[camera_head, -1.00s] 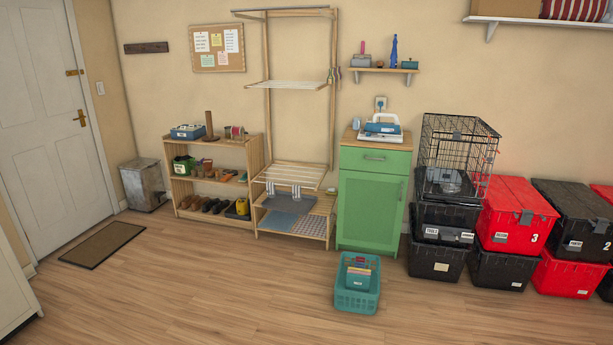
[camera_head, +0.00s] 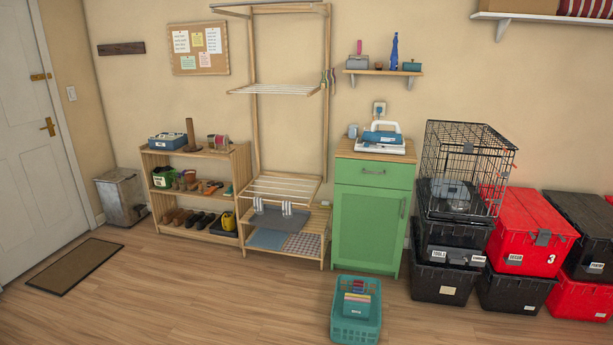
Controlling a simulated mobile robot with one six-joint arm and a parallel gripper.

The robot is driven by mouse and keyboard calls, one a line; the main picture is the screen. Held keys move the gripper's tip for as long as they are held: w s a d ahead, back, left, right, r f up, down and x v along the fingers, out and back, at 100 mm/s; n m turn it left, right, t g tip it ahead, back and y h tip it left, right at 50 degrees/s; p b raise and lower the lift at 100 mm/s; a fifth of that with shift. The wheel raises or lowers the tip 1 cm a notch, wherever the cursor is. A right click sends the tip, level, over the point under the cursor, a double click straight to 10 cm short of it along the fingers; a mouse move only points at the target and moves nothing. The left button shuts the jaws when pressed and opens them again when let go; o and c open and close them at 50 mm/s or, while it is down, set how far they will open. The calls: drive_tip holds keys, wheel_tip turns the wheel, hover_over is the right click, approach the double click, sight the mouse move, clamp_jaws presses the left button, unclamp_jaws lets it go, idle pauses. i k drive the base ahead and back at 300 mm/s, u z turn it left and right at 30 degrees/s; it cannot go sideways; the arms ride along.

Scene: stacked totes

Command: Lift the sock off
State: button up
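No thing in view can be clearly told as a sock. A wooden drying rack (camera_head: 257,130) with white rods stands against the wall left of the green cabinet. A grey cloth (camera_head: 275,218) is by its lower rods, near white clip-like pieces (camera_head: 287,208); its shape is too small to tell. Small coloured items (camera_head: 327,80), perhaps pegs, hang at the right post. My gripper is not in view.
A shoe shelf (camera_head: 195,151) stands left of the rack. A green cabinet (camera_head: 371,215) and stacked totes (camera_head: 443,283) with a wire crate (camera_head: 467,165) on top stand right. A teal basket (camera_head: 356,328) sits on the floor. The wooden floor left of it is clear.

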sight(286, 209)
drive_tip(key=u, duration=0.1)
drive_tip(key=i, duration=1.6)
drive_tip(key=u, duration=0.6)
drive_tip(key=i, duration=0.9)
drive_tip(key=u, duration=0.8)
drive_tip(key=i, duration=1.15)
drive_tip(key=u, duration=0.35)
